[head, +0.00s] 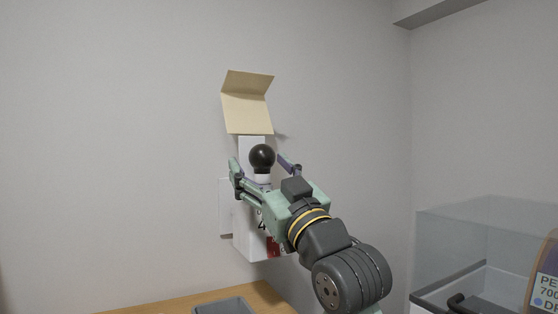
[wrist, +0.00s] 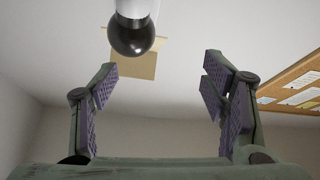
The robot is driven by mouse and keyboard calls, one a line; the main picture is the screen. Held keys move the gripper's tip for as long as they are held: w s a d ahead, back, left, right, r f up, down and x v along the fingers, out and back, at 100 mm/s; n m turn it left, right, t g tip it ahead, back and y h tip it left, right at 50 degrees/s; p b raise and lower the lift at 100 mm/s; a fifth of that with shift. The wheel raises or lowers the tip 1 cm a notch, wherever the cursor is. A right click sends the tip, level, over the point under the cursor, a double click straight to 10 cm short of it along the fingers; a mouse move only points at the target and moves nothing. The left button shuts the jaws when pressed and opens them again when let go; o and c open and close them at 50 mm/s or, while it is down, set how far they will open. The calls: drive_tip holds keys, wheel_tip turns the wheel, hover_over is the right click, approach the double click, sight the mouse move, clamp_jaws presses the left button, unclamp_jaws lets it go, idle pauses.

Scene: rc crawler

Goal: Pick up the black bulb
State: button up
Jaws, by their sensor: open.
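The black bulb (head: 262,157) is a round dark ball on a short white neck, upright in front of a white box (head: 246,247) by the wall. In the wrist view the bulb (wrist: 131,37) shows near the top, left of centre, with its white neck at the upper edge. My gripper (head: 264,167) is open, its fingers to the left and right of the bulb in the head view. In the wrist view my gripper (wrist: 160,76) has a wide, empty gap, and the bulb lies above the fingertips, nearer the left finger. No contact shows.
A folded yellow card (head: 247,108) stands above the box, behind the bulb. A wooden table (head: 190,303) with a grey tray (head: 224,306) is below. A clear-walled case (head: 480,238) is at right. A board with papers (wrist: 290,88) shows in the wrist view.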

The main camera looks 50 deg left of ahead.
sight(270, 154)
drive_tip(key=w+h, duration=0.1)
drive_tip(key=w+d+r+g+h, duration=0.1)
drive_tip(key=w+r+h, duration=0.1)
drive_tip(key=shift+w+d+r, duration=0.1)
drive_tip(key=shift+w+d, duration=0.1)
drive_tip(key=shift+d, duration=0.2)
drive_tip(key=a+p, duration=0.1)
drive_tip(key=a+g+h+p, duration=0.1)
drive_tip(key=a+g+h, duration=0.1)
drive_tip(key=shift+w+r+n+p, duration=0.15)
drive_tip(key=shift+w+n+p, duration=0.1)
drive_tip(key=shift+n+p, duration=0.15)
drive_tip(key=a+p, duration=0.1)
drive_tip(key=a, duration=0.1)
drive_tip(key=w+a+p, duration=0.1)
drive_tip(key=a, duration=0.2)
drive_tip(key=shift+p, duration=0.4)
drive_tip(key=shift+f, duration=0.2)
drive_tip(key=c, duration=1.1)
drive_tip(key=shift+r, duration=0.15)
